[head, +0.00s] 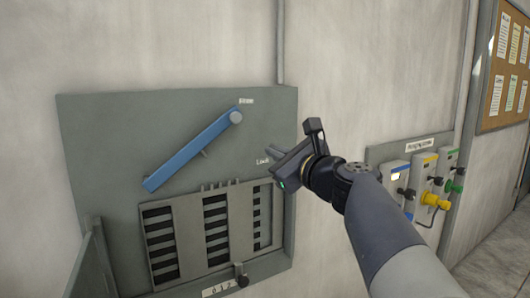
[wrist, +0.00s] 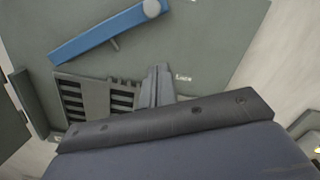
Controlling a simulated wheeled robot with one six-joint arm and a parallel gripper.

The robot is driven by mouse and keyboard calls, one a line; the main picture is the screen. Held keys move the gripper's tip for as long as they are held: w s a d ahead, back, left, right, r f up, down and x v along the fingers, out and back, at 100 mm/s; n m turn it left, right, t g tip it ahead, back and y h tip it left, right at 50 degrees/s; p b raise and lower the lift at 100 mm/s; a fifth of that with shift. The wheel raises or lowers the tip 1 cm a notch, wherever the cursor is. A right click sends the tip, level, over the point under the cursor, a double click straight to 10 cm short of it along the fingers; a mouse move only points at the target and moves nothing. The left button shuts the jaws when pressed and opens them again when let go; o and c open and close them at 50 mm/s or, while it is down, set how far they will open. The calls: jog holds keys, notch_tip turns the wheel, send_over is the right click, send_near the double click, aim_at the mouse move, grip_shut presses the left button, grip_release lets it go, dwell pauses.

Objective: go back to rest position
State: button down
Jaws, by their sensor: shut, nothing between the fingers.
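My gripper (head: 274,154) is in front of the right part of a grey wall panel in the head view, its fingers pointing left toward the panel. It is shut and empty. The closed fingers also show in the wrist view (wrist: 158,84), above the dark gripper body. A blue lever bar (head: 188,153) is on the panel, slanting from a round pivot at upper right down to the left. It also shows in the wrist view (wrist: 105,33). The fingers are apart from the blue lever.
The grey panel (head: 85,120) has slotted vents (head: 215,232) and a small dark knob (head: 241,275) low down. To the right are coloured valves or connectors (head: 433,199) on a second plate, close to my arm. A cork notice board (head: 507,65) hangs further right. Bare wall lies above the panel.

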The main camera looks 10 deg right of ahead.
jog(key=shift+s+d, duration=0.1)
jog(key=shift+s, duration=0.15)
jog(key=shift+w, duration=0.15)
jog(key=w+a+r+p, duration=0.3)
jog(key=w+a+p, duration=0.2)
jog(key=w, duration=0.4)
jog(key=shift+r, duration=0.3)
jog(key=shift+a, duration=0.1)
dwell(0.3)
